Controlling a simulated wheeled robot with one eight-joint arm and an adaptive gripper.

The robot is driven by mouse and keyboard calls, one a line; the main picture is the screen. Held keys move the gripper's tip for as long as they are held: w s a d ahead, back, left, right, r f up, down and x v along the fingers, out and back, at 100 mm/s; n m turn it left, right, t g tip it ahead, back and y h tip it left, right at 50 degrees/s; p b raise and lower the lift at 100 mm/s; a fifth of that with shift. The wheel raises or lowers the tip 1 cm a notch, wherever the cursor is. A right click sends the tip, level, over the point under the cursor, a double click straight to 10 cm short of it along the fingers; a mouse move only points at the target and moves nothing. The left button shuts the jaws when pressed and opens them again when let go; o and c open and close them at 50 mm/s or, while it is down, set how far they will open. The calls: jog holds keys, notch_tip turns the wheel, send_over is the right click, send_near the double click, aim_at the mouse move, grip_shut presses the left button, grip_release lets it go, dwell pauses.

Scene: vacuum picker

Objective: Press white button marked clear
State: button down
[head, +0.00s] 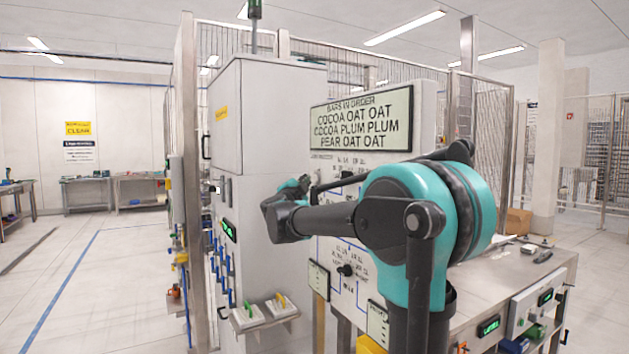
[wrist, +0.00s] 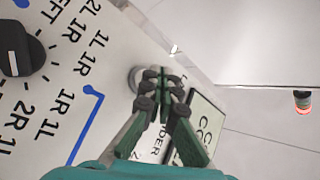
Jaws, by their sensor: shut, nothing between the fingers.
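A round pale button (wrist: 133,77) is on the white panel in the wrist view. My gripper's fingertips (wrist: 162,82) are shut with nothing between them and overlap the button's edge. I cannot tell whether they touch it. Lettering beside the fingertips is mostly hidden, so I cannot read a "clear" mark. In the head view my gripper (head: 293,187) is at the left edge of the white panel, below the order display (head: 362,121). The button cannot be made out there.
A black rotary knob (wrist: 16,50) with printed positions is on the panel in the wrist view. A tall grey cabinet (head: 268,120) stands left of the panel in the head view. A metal bench (head: 508,277) is at right. The floor at left is open.

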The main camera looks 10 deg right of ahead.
jog(key=shift+s+a, duration=0.1)
jog(key=shift+a, duration=0.05)
jog(key=shift+s+a, duration=0.25)
jog(key=shift+a, duration=0.55)
jog(key=shift+s+a, duration=0.25)
jog(key=shift+a, duration=0.5)
jog(key=shift+s+a, duration=0.25)
jog(key=shift+a, duration=0.55)
